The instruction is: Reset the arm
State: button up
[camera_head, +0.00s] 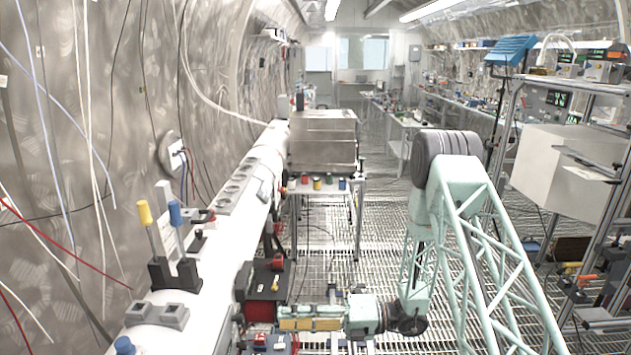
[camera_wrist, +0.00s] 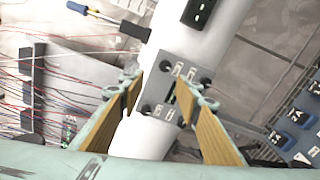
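My mint-green arm (camera_head: 478,215) reaches down on the right in the head view, and its forearm runs left near the grating. My gripper (camera_head: 284,318) points left toward the side of the white pipe (camera_head: 228,240), low in that view. In the wrist view, its two wood-coloured fingers stand apart, and my gripper (camera_wrist: 162,90) is open with nothing between the fingers. Beyond the gap is a grey block with sockets (camera_wrist: 178,85) on the white pipe (camera_wrist: 215,35). I cannot tell how far the fingertips are from it.
A black rack with yellow and blue-handled tools (camera_head: 172,270) stands on the pipe. A red-and-black box (camera_head: 265,285) sits by the gripper. A steel box (camera_head: 323,140) stands behind on a table. Shelving (camera_head: 590,200) lines the right. The central grating (camera_head: 385,235) has free floor.

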jog(key=s+d+r+n+g+h+b, duration=0.2)
jog(key=s+r+n+h, duration=0.1)
jog(key=s+r+n, duration=0.5)
jog(key=s+d+r+n+g+h+b, duration=0.2)
jog(key=s+r+n+g+h, duration=0.1)
jog(key=s+r+n, duration=0.45)
jog(key=s+d+r+n+t+h+b, duration=0.2)
jog(key=s+d+r+n+t+h, duration=0.1)
jog(key=s+d, duration=0.5)
jog(key=s+d+r+n+t+h+b, duration=0.3)
jog(key=s+d+n+h, duration=0.2)
jog(key=s+d+n, duration=0.3)
jog(key=s+d+r+n+t+h+b, duration=0.2)
jog(key=s+d+r+n+t+h, duration=0.1)
jog(key=s+d+n, duration=0.3)
jog(key=shift+s+d+r+h, duration=0.3)
jog(key=shift+s+d+h, duration=0.1)
jog(key=shift+s+d, duration=0.85)
dwell(0.4)
jog(key=shift+w+f+n, duration=0.1)
jog(key=shift+w+n, duration=0.1)
jog(key=shift+n, duration=0.05)
dwell(2.1)
